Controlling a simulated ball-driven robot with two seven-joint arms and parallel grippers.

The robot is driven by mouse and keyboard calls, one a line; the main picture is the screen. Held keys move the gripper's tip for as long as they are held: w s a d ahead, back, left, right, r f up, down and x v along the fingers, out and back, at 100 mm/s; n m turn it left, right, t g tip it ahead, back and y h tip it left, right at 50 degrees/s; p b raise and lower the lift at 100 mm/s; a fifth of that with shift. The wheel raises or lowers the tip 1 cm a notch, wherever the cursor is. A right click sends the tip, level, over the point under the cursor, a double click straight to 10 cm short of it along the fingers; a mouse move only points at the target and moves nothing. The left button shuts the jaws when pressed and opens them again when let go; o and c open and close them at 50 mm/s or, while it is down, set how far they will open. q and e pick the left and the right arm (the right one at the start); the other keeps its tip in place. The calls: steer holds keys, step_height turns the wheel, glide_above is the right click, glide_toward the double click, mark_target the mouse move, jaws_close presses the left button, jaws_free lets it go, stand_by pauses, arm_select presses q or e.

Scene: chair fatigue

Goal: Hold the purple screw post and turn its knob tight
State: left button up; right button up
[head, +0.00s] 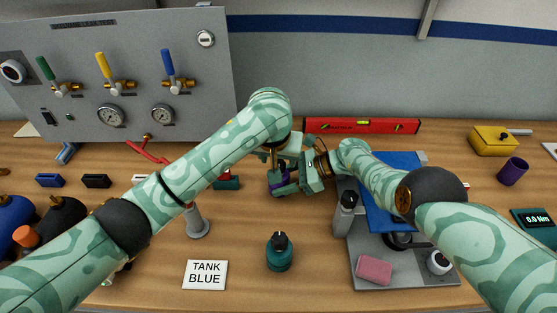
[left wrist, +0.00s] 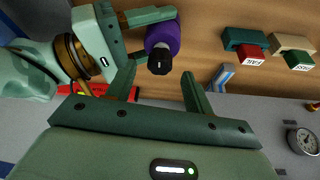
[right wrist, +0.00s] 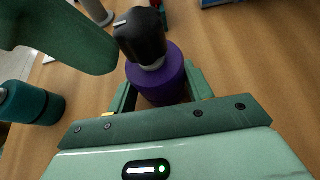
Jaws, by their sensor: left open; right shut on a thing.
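The purple screw post (right wrist: 162,82) stands between the fingers of my right gripper (right wrist: 160,90), which is shut on its body. Its black knob (right wrist: 140,38) sits on top, with a pale mark, and a silver neck shows below it. In the left wrist view the knob (left wrist: 159,62) lies between the spread fingertips of my open left gripper (left wrist: 160,72); I see gaps on both sides. In the head view the post (head: 281,184) is mostly hidden by both grippers, left (head: 284,148) above and right (head: 298,180) beside it.
A grey base with a blue panel (head: 385,212) is right, below my right arm. A red level (head: 362,126) lies behind. A valve panel (head: 190,60) stands back left.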

arm_select(q)
steer(key=shift+x, duration=1.15)
steer(key=c, duration=1)
